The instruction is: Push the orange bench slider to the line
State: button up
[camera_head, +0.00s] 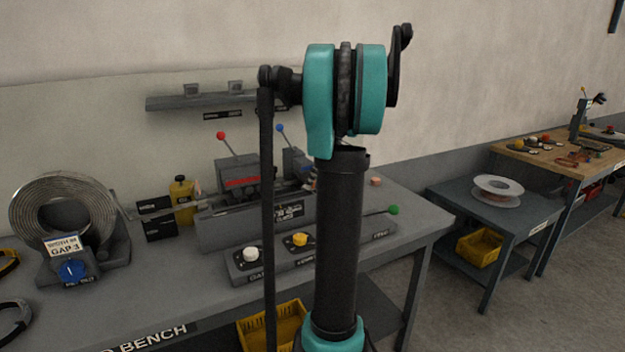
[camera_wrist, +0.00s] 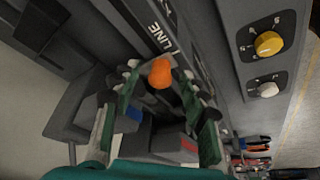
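The orange slider knob (camera_wrist: 160,73) shows in the wrist view, close to a dark rail with a white "LINE" label (camera_wrist: 163,38). My gripper (camera_wrist: 158,82) has its two green-sided fingers spread, with the knob appearing between the tips. I cannot tell whether either finger touches it. In the head view my own arm covers the middle of the bench, so the slider and most of my gripper are hidden there.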

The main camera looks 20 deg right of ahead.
jog(key=shift+r, duration=0.1)
jog(key=v, duration=1.1)
jog(key=shift+r, duration=0.4)
jog(key=shift+s, duration=0.1)
